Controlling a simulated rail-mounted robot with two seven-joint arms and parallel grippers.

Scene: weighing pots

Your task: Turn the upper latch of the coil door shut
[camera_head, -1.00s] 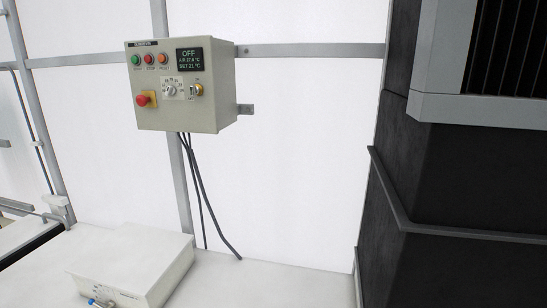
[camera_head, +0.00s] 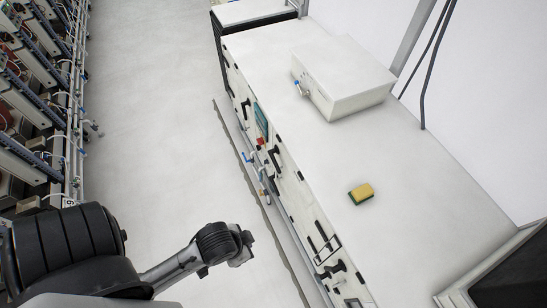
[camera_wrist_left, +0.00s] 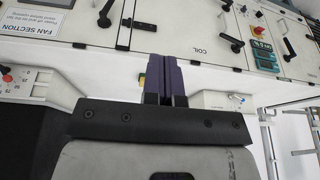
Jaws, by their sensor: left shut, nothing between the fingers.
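The coil door (camera_wrist_left: 197,68), a pale panel marked COIL, faces my left wrist camera. A black latch handle (camera_wrist_left: 145,25) lies about level at its left edge. Another black latch handle (camera_wrist_left: 231,43) sits slanted at its right edge. I cannot tell whether either latch is fully turned. My left gripper (camera_wrist_left: 166,60) has its dark purple fingers together and empty, in front of the door's lower left part in the picture. In the head view my left gripper (camera_head: 240,252) is in the aisle, apart from the cabinet front. My right gripper is not in view.
The white cabinet top (camera_head: 310,160) carries a yellow-green sponge (camera_head: 361,193) and a white box (camera_head: 343,78). More dark handles (camera_head: 275,157) stick out along its front. The aisle floor (camera_head: 160,110) is clear; racks of equipment (camera_head: 35,100) line its far left.

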